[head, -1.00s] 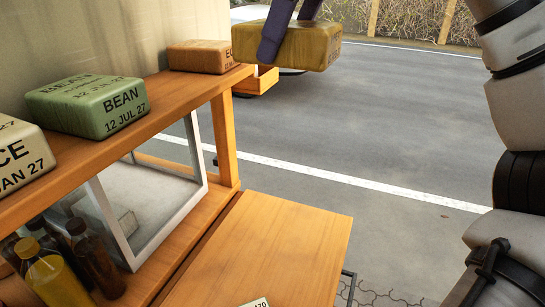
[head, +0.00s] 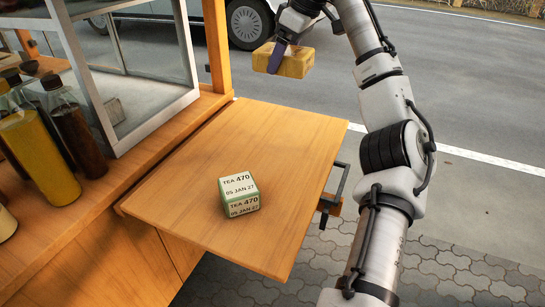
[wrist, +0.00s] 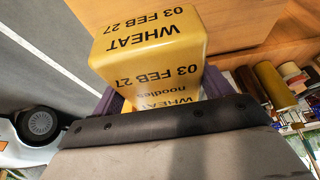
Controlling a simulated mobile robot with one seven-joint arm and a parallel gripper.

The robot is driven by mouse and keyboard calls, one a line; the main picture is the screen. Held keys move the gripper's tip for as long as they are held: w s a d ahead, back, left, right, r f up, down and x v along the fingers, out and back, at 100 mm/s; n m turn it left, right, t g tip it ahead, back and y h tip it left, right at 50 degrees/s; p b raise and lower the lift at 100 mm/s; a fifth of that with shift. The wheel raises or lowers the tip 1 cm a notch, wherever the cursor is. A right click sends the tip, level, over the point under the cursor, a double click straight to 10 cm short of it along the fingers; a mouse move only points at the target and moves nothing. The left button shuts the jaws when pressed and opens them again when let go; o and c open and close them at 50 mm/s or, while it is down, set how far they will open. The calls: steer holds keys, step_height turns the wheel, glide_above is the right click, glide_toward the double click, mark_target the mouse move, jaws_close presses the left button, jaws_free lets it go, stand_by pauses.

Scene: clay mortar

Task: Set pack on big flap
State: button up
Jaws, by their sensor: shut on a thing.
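My gripper (head: 279,56) is shut on a yellow pack (head: 294,62), held in the air near the far edge of the big flap. In the wrist view the pack (wrist: 150,50) reads "WHEAT 03 FEB 27" and "noodles", and the dark gripper body hides part of it. The big flap (head: 240,135) is a flat wooden board folded out from the stall. A small green and white block (head: 239,194) marked "TEA 470, 05 JAN 27" sits on its near middle.
A glass case (head: 145,85) and several bottles (head: 45,140) stand on the stall counter at left. A metal bracket (head: 336,190) juts from the flap's right edge. The flap around the tea block is bare. A car (head: 245,25) stands on the road behind.

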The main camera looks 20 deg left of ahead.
mark_target(276, 141)
step_height(276, 141, down, 20)
steer(key=shift+b, duration=1.25)
steer(key=shift+f, duration=0.2)
steer(key=o, duration=1.1)
steer(key=shift+r, duration=0.1)
steer(key=p+v, duration=0.1)
steer(key=v, duration=1.1)
